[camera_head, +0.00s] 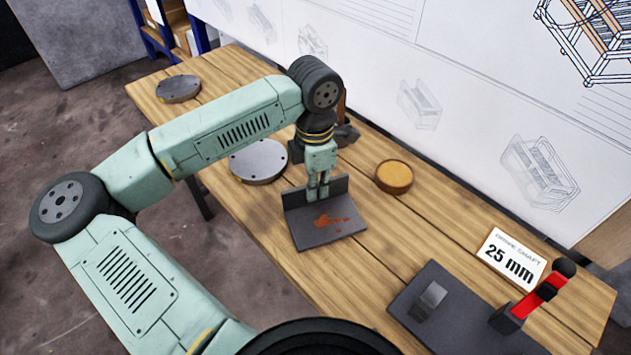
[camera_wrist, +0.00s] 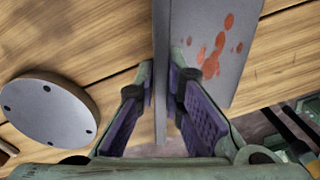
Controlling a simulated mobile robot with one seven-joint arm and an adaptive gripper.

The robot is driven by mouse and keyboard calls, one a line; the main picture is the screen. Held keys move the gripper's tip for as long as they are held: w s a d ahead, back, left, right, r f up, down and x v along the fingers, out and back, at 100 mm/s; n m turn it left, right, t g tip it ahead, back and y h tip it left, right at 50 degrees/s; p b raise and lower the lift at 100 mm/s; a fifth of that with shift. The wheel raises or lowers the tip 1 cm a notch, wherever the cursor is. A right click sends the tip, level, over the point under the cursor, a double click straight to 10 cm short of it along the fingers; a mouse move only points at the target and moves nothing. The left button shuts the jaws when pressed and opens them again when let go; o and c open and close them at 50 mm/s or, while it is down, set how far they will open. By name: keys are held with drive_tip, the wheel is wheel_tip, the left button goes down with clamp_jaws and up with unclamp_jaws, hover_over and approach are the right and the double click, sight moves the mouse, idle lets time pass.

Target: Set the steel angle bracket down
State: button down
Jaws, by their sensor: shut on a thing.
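The steel angle bracket (camera_head: 328,226) is a dark grey L-shaped piece with orange-red rust marks on its flat plate. In the head view it is at the middle of the wooden table, flat plate down and upright flange at the back. My gripper (camera_head: 319,192) is above it, fingers pointing down and shut on the flange. In the wrist view the bracket's rusty plate (camera_wrist: 215,45) is on the right, and the flange runs between the two purple-padded fingers of my gripper (camera_wrist: 163,98). Whether the plate touches the table I cannot tell.
On the wooden table (camera_head: 262,238), a steel disc (camera_head: 258,161) lies left of the bracket and another (camera_head: 178,88) at the far left. A round tan-topped piece (camera_head: 394,177) is to the right. A dark fixture with a red lever (camera_head: 538,295) and a "25 mm" sign (camera_head: 511,259) stand right.

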drive_tip(key=c, duration=1.7)
unclamp_jaws()
wheel_tip(320, 180, up, 12)
drive_tip(key=shift+w+r+b, duration=0.1)
drive_tip(key=shift+b, duration=0.7)
